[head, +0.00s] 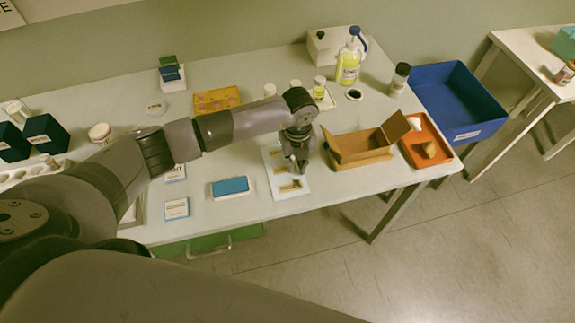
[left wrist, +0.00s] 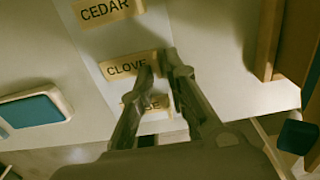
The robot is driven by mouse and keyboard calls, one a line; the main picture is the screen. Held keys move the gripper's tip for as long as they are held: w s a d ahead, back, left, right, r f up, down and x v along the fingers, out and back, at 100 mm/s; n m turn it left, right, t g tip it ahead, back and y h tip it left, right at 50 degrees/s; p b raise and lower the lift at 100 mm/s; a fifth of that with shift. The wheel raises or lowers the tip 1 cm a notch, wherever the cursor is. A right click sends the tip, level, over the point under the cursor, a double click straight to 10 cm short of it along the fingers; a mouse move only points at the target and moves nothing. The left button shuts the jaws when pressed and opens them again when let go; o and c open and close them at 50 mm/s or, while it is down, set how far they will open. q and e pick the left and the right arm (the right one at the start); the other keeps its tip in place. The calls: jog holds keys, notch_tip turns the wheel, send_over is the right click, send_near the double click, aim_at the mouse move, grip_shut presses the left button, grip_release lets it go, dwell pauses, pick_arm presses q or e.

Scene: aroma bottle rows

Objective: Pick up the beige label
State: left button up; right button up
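Beige labels lie in a column on a white card (head: 291,188). In the left wrist view, the far one reads CEDAR (left wrist: 103,10) and the middle one reads CLOVE (left wrist: 122,66). The near label (left wrist: 147,105) is partly hidden by a finger; only its last letters show. My left gripper (left wrist: 158,63) points down over the card, its fingers a small gap apart. The right end of the CLOVE label shows between the fingertips; I cannot tell whether they touch it. The left gripper also shows in the head view (head: 296,166). My right gripper is not in view.
A blue-topped box (head: 230,188) lies left of the card. An open cardboard box (head: 362,157) stands close to its right, then an orange tray (head: 428,145). A yellow spray bottle (head: 348,67) stands behind. A blue bin (head: 456,101) is beyond the table's right end.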

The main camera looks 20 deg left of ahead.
pick_arm(q)
jog(key=shift+c, duration=0.3)
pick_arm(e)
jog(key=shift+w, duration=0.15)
pick_arm(q)
grip_shut()
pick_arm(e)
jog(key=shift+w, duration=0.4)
pick_arm(q)
jog(key=shift+r, duration=0.15)
